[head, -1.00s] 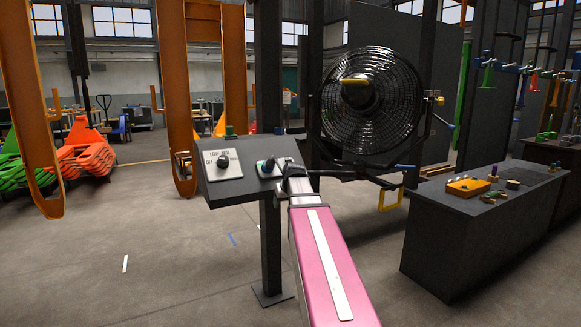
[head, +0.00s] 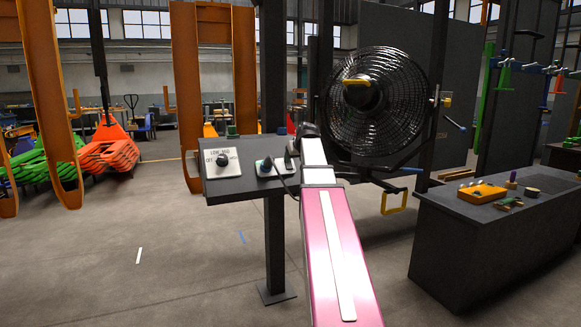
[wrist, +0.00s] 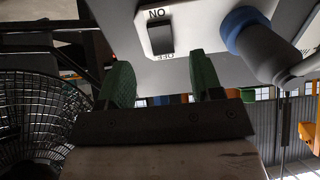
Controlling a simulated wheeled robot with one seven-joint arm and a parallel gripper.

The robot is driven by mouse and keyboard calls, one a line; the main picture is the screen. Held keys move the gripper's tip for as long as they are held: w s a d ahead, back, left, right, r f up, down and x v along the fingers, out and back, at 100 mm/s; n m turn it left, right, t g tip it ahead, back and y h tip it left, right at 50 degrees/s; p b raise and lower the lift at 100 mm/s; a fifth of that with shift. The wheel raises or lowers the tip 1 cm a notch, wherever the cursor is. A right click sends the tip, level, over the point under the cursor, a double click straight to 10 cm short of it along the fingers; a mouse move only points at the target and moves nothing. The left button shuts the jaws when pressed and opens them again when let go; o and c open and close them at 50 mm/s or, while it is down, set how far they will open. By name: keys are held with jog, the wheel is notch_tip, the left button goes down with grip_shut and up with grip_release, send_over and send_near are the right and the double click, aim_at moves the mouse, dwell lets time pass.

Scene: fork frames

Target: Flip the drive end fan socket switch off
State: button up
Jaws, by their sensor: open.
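The socket switch (wrist: 161,38) is a dark rocker on a white plate, with ON and OFF lettering on either side, in the wrist view. A blue plug (wrist: 254,40) with a dark body sits beside it. My gripper (wrist: 164,80) has two green fingers spread apart and empty, just short of the switch plate; I see no contact. In the head view the socket plate (head: 283,169) is on the right of the grey sloping panel (head: 240,189), with the plug and cable in it. The end of my pink arm is beside it, and the fingers cannot be made out there.
A white dial plate (head: 222,162) is on the panel's left. A large caged fan (head: 390,100) stands behind my arm and shows at the left of the wrist view. A dark workbench (head: 465,245) with small items is at right. The floor at front left is clear.

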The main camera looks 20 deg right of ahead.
aim_at(289, 167)
jog(key=x, duration=0.6)
jog(key=shift+w+f, duration=0.15)
jog(key=shift+w, duration=0.05)
